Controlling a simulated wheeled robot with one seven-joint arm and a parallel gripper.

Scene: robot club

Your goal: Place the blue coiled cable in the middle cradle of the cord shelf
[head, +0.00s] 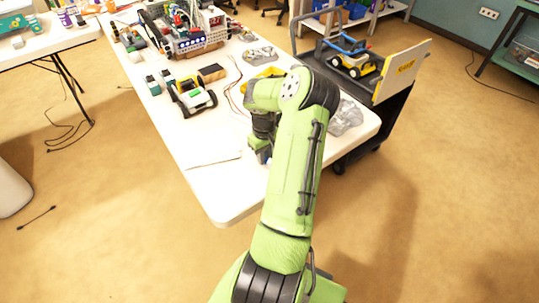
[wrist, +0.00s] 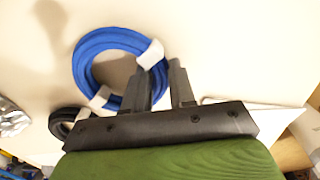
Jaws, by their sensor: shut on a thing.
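The blue coiled cable (wrist: 92,48) shows in the wrist view as a ring with white ties. My gripper (wrist: 163,72) is shut on the right side of this ring, with one finger inside the coil and one outside. A pale table surface fills the view behind it; I cannot tell how high the coil is above it. In the head view my gripper (head: 264,152) is over the table's near part, and my arm hides most of it and the cable. I cannot make out the cord shelf or its middle cradle in either view.
A black coil (wrist: 58,122) lies to the left in the wrist view. The white table (head: 225,195) holds a small wheeled robot (head: 192,97), a flat white sheet (head: 212,148) and clear plastic packaging (head: 343,118). A dark cart (head: 352,138) stands to the right. The table's front corner is clear.

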